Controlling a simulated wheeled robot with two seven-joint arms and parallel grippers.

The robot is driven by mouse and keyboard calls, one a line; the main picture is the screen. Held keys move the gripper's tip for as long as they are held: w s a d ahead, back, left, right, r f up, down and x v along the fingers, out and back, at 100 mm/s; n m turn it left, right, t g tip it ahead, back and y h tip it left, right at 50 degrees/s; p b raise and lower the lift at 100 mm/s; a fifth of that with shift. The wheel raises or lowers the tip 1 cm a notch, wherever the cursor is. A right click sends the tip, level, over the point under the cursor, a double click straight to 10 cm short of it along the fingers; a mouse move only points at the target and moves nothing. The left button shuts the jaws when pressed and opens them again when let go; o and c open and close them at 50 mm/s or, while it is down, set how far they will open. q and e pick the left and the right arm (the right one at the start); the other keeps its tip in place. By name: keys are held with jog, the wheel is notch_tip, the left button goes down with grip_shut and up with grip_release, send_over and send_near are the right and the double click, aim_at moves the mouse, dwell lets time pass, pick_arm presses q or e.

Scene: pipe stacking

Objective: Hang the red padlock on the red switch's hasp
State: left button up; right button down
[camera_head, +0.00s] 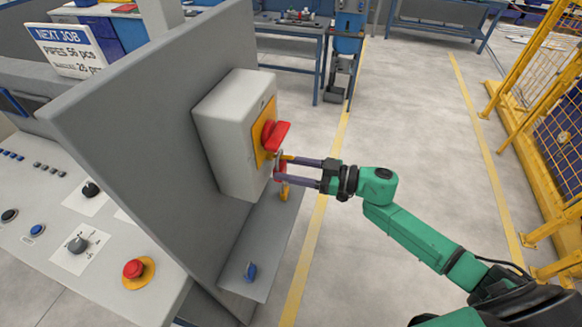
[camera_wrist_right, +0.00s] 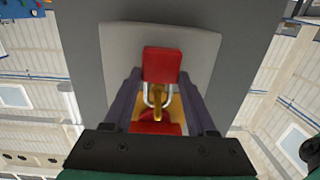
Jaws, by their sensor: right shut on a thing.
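The red padlock (camera_head: 279,170) is between the fingertips of my right gripper (camera_head: 283,172), just below the red switch (camera_head: 274,135). In the right wrist view, my right gripper (camera_wrist_right: 162,75) is shut on the padlock's red body (camera_wrist_right: 162,65). Its silver shackle points toward the switch's red handle (camera_wrist_right: 155,128). The brass-coloured hasp (camera_wrist_right: 155,103) shows between the shackle's legs; I cannot tell whether the shackle passes through it. In the head view the hasp is mostly hidden by the padlock and fingers. My left gripper is not in view.
The switch's grey box (camera_head: 225,135) is fixed on a grey upright panel (camera_head: 140,140). A ledge (camera_head: 262,235) below holds a yellow padlock (camera_head: 284,191) and a blue padlock (camera_head: 250,272). A control desk (camera_head: 60,225) stands at left. Open floor lies right of the panel.

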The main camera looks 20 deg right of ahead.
jog(key=shift+c, duration=0.6)
grip_release()
